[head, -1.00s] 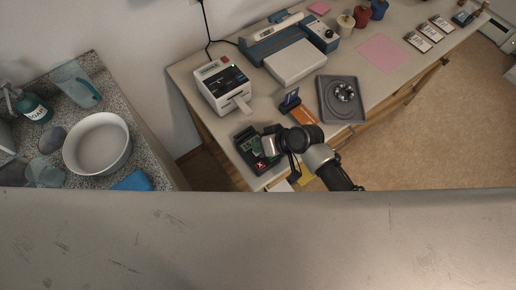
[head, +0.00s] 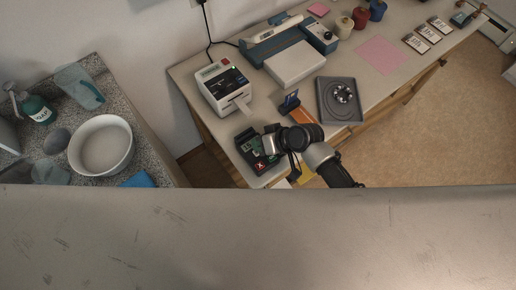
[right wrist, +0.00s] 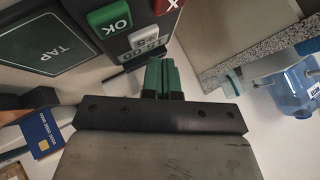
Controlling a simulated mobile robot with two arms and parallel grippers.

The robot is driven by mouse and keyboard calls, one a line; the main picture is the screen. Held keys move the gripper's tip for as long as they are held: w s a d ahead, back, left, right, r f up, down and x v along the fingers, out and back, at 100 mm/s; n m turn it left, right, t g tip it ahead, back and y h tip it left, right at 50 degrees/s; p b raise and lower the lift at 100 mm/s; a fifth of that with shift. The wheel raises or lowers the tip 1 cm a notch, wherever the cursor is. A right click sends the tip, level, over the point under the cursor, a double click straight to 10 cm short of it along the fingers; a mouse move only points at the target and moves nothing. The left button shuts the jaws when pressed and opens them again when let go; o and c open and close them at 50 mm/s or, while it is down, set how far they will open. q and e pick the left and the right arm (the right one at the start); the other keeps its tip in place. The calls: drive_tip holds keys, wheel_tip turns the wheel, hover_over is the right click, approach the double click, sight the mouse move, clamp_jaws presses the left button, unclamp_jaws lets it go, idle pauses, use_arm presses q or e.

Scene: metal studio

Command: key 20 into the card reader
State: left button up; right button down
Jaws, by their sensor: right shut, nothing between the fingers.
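The dark card reader (head: 246,141) sits at the near left end of the desk in the head view, partly hidden by my right gripper (head: 268,149). Its red X key (head: 260,165) shows. In the right wrist view I see its TAP pad (right wrist: 55,40), green OK key (right wrist: 111,18), red X key (right wrist: 166,6) and a pale key or label (right wrist: 146,41) with unclear marks. My right gripper (right wrist: 162,66) is shut and empty, its green-faced fingers close by that pale part; I cannot tell whether they touch. The display is not readable. My left gripper is not in view.
A white printer (head: 226,88) with a paper strip stands behind the reader. A blue card (head: 289,103) in a stand, an orange strip (head: 301,115) and a grey tray (head: 326,108) lie right of it. A counter with a white bowl (head: 101,145) is at left.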

drive_tip(key=shift+f, duration=0.4)
drive_tip(key=shift+f+b, duration=0.45)
drive_tip(key=shift+b, duration=0.1)
idle(0.8)
drive_tip(key=shift+r, duration=0.1)
drive_tip(key=shift+r+p, duration=0.75)
drive_tip(key=shift+p, duration=0.1)
wheel_tip(320, 180, up, 5)
drive_tip(key=p, duration=0.5)
drive_tip(key=shift+r, duration=0.1)
